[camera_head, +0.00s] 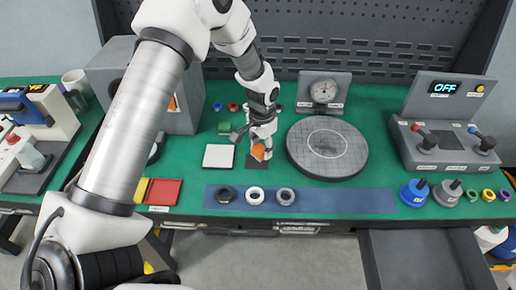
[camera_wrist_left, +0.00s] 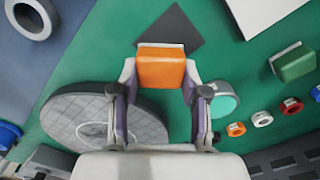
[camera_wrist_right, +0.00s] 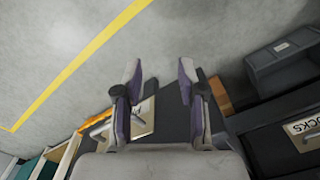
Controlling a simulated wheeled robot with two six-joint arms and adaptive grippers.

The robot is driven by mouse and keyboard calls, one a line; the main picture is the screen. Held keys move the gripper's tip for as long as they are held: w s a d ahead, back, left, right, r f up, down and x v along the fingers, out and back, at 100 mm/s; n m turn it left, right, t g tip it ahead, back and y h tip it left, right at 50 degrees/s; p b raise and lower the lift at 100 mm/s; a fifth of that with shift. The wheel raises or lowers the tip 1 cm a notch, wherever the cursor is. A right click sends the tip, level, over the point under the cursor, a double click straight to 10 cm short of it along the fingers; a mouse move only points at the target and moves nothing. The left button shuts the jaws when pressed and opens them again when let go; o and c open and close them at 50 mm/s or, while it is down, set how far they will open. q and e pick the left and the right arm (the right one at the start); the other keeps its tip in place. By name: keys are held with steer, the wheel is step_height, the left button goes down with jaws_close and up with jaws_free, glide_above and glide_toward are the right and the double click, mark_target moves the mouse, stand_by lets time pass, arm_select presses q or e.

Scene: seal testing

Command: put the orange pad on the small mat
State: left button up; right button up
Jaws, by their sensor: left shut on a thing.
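The orange pad (camera_wrist_left: 162,68) is between the fingertips of my left gripper (camera_wrist_left: 160,85), which is shut on it. In the head view the pad (camera_head: 258,151) shows just under the left gripper (camera_head: 260,140). The small dark mat (camera_wrist_left: 172,28) lies on the green table beyond the pad in the left wrist view. In the head view the mat (camera_head: 250,164) shows around and below the pad, partly hidden by it. I cannot tell the gap between pad and mat. My right gripper (camera_wrist_right: 158,85) is open and empty over the grey floor.
A white square (camera_head: 218,156) lies left of the mat. A large round grey plate (camera_head: 327,168) stands close to its right. A blue strip with several rings (camera_head: 256,195) runs along the front. A control box (camera_head: 450,148) stands at the right.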

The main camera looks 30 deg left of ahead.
mark_target(259, 154)
arm_select(q)
steer(key=shift+w+a+f, duration=0.1)
steer(key=shift+a, duration=0.4)
step_height(259, 154, down, 3)
steer(key=shift+a+f+p, duration=0.1)
steer(key=shift+f+p, duration=0.1)
steer(key=shift+p, duration=0.3)
steer(key=shift+f, duration=0.2)
steer(key=o, duration=1.1)
steer(key=shift+r, duration=0.15)
step_height(259, 154, up, 12)
steer(key=shift+r+b, duration=0.1)
steer(key=shift+b, duration=0.85)
